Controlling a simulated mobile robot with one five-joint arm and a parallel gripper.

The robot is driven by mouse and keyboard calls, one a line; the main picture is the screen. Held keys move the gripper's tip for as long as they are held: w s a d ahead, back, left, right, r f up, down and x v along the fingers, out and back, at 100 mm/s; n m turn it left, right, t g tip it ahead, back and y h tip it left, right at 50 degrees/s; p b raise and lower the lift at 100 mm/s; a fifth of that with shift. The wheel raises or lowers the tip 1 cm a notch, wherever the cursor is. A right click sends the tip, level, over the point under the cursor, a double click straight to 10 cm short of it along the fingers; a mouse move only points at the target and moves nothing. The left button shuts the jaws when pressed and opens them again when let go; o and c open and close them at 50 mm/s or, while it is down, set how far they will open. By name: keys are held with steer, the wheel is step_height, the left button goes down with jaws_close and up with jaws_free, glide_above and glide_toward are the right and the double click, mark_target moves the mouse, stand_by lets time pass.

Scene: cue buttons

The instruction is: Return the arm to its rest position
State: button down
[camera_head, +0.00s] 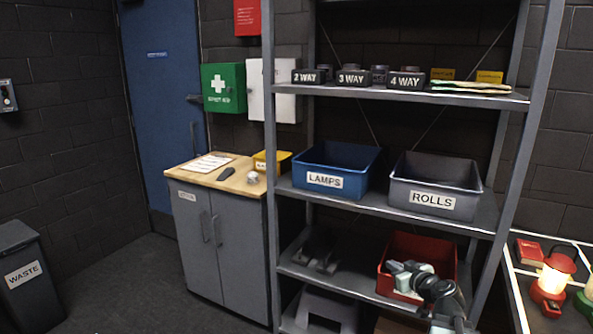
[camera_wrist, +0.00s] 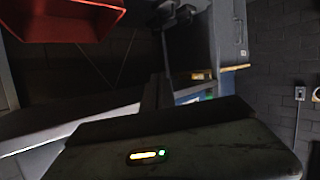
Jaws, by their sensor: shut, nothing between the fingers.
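My arm rises from the bottom edge of the head view, at the lower right. Its end, my gripper (camera_head: 399,271), appears in front of the red bin (camera_head: 448,256) on the low shelf. The gripper is shut and empty. Its fingertips are small in the head view, and I cannot tell whether it touches the bin. The wrist view looks upside down. In it the red bin (camera_wrist: 62,22) is at the top left, and no fingertips can be made out.
The grey shelving rack (camera_head: 271,160) stands close to the arm. It bears a blue LAMPS bin (camera_head: 325,182) and a grey ROLLS bin (camera_head: 432,202). A red lantern (camera_head: 550,285) stands on a table at right. A grey cabinet (camera_head: 225,240) stands left. Open floor (camera_head: 130,290) lies at lower left.

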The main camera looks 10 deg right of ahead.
steer(key=w+a+f+n+g+y, duration=0.1)
steer(key=a+f+n+g+y, duration=0.25)
steer(key=a, duration=1.15)
steer(key=s+a+f+g+h, duration=0.1)
steer(key=s+a+f+g, duration=0.3)
steer(key=a, duration=0.4)
steer(key=s+a+f+g+h, duration=0.1)
steer(key=s+a+f+g, duration=0.1)
steer(key=s+a+f, duration=0.45)
steer(key=s+d+f+m+g+h, duration=0.2)
steer(key=s+d+m+g+h, duration=0.15)
steer(key=s+d+m, duration=0.2)
step_height(320, 180, up, 13)
steer(key=g+p, duration=0.1)
steer(key=p, duration=1.2)
steer(key=shift+s+m, duration=0.3)
steer(key=shift+s, duration=0.05)
steer(key=shift+d+r, duration=0.1)
steer(key=shift+d, duration=0.1)
